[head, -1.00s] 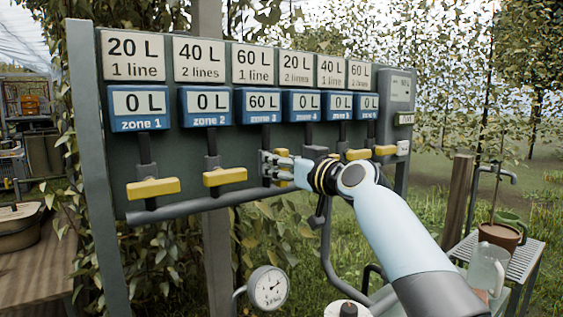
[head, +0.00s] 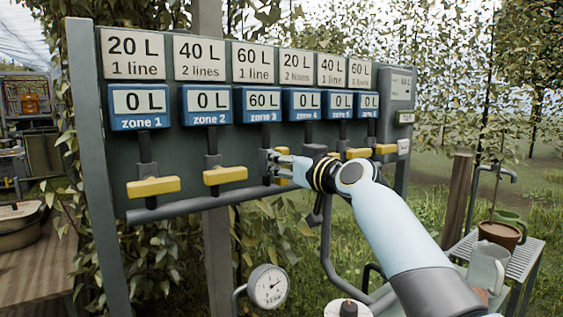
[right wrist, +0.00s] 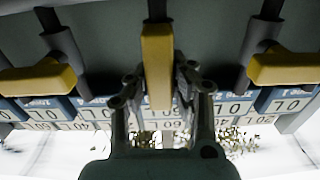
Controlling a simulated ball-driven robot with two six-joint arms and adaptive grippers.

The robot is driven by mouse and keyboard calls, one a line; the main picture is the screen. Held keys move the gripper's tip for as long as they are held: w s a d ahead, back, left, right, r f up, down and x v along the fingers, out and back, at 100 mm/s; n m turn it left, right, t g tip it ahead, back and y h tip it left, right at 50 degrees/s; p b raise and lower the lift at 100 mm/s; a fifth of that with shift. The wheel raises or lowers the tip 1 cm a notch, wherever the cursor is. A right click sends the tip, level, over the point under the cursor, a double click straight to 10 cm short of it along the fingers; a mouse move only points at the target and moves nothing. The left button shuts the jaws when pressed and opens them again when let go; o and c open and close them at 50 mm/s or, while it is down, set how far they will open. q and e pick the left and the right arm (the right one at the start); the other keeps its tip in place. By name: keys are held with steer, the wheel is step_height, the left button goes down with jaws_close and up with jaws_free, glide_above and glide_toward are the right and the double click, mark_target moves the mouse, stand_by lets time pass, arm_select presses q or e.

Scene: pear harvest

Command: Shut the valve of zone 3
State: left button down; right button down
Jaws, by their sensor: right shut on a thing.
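The zone 3 valve has a yellow handle, mostly hidden behind my right gripper (head: 277,166) in the head view. In the right wrist view this yellow handle (right wrist: 157,65) lies lengthwise along its pipe, between the fingers of my right gripper (right wrist: 161,85), which is shut on it. The handles on either side lie crosswise to their pipes. The zone 3 display (head: 264,103) reads 60 L, and the plate above it (head: 253,64) reads 60 L, 1 line. My left gripper is not in view.
The zone 1 handle (head: 153,187) and zone 2 handle (head: 225,175) are to the left; more yellow handles (head: 385,149) are close on the right. A pressure gauge (head: 268,286) sits below the panel. A stand with a potted plant (head: 499,234) is at right.

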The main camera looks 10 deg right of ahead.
steer(key=m, duration=0.3)
steer(key=m+p, duration=0.1)
steer(key=shift+w+d+m, duration=0.1)
steer(key=shift+d+m, duration=0.15)
steer(key=shift+m, duration=0.05)
steer(key=m, duration=0.2)
steer(key=m+p, duration=0.1)
steer(key=m, duration=0.1)
steer(key=shift+w+d+f+m, duration=0.1)
steer(key=shift+d+f+m, duration=0.1)
steer(key=shift+m, duration=0.1)
steer(key=m+p, duration=0.1)
steer(key=m, duration=0.3)
steer(key=shift+d+f+p, duration=0.1)
steer(key=shift+f+p, duration=0.05)
steer(key=shift+p, duration=0.2)
steer(key=shift+f+m+p, duration=0.15)
steer(key=shift+m+p, duration=0.15)
steer(key=shift+m, duration=0.8)
steer(key=shift+f+m+p, duration=0.15)
steer(key=shift+m+p, duration=0.1)
steer(key=shift+m, duration=0.85)
steer(key=c, duration=1.1)
jaws_free()
steer(key=shift+d, duration=0.1)
